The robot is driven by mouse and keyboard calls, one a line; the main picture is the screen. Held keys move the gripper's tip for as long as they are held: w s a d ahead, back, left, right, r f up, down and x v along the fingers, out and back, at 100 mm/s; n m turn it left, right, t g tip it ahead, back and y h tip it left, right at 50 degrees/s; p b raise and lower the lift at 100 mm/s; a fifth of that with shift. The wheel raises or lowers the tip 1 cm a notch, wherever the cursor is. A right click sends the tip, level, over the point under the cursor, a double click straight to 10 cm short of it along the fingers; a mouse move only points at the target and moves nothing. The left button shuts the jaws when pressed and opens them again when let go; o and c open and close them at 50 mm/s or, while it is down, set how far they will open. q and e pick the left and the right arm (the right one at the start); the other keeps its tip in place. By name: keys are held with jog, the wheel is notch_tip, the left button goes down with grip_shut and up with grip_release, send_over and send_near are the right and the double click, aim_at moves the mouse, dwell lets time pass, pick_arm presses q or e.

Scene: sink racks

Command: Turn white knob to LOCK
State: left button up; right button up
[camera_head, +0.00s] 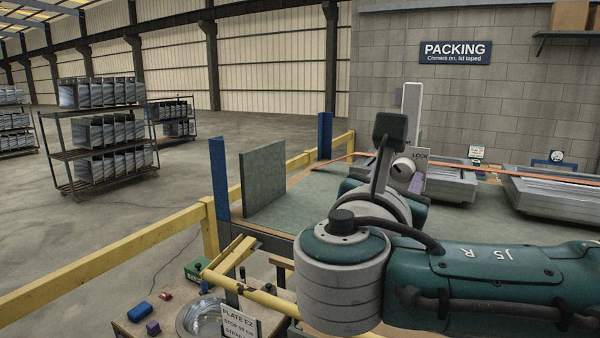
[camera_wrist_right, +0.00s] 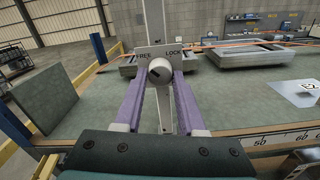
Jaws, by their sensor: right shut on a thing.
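The white knob (camera_wrist_right: 160,73) sits on a pale upright post, below a plate (camera_wrist_right: 158,53) marked FREE at left and LOCK at right. A short dark mark shows on the knob's face; which word it points to is too small to tell. My right gripper (camera_wrist_right: 160,78) has its two purple fingers on either side of the knob, shut on it. In the head view the knob (camera_head: 402,171) shows beyond my right wrist, with the word LOCK at its upper right; the FREE side is hidden by my wrist. My left gripper is not in view.
The post stands on a green-topped bench (camera_wrist_right: 85,107) with a ruler along its front edge. Metal frames (camera_head: 545,196) lie to the right under an orange strap. A green panel (camera_head: 263,178) stands upright at left, near a yellow rail (camera_head: 120,250).

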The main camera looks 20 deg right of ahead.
grip_shut()
